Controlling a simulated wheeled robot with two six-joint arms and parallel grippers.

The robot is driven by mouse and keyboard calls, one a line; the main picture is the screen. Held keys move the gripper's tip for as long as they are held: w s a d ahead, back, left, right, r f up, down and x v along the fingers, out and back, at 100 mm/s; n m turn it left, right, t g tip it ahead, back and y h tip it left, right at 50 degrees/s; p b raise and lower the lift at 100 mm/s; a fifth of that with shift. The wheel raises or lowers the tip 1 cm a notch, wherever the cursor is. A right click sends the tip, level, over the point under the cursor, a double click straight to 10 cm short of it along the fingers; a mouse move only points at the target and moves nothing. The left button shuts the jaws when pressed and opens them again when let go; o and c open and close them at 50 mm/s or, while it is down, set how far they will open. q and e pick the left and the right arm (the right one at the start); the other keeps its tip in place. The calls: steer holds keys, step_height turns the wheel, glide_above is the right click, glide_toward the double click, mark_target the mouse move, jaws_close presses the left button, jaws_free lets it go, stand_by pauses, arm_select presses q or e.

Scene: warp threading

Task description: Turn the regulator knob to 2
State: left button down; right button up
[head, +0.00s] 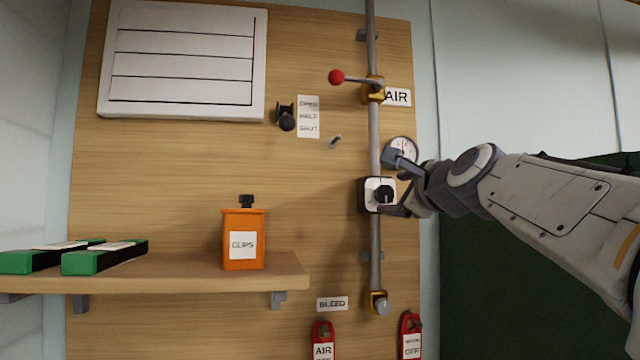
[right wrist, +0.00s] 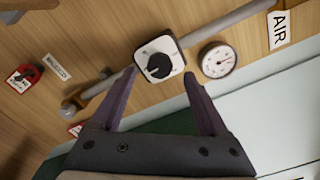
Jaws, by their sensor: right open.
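The regulator is a white square plate with a round black knob (head: 384,194) on the vertical grey pipe. The knob (right wrist: 159,67) also shows in the right wrist view, lying ahead of and between my fingertips. The dial marks are too small to read. My right gripper (head: 393,182) is open, just right of the regulator, its fingers on either side of the knob's height. In the wrist view my right gripper (right wrist: 160,75) has a clear gap around the knob and appears not to touch it. My left gripper is not in view.
A round gauge (head: 401,151) sits just above the regulator, close to my upper finger. A red-ended lever (head: 337,77) is higher on the pipe. An orange clips bottle (head: 243,240) and green boxes stand on the shelf (head: 180,277) at left. Red tags (head: 411,338) hang below.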

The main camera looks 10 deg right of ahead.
mark_target(385, 194)
steer(key=shift+w+a+p, duration=0.1)
steer(key=shift+w+p, duration=0.35)
steer(key=shift+w, duration=1.55)
jaws_close()
steer(key=shift+n, duration=0.3)
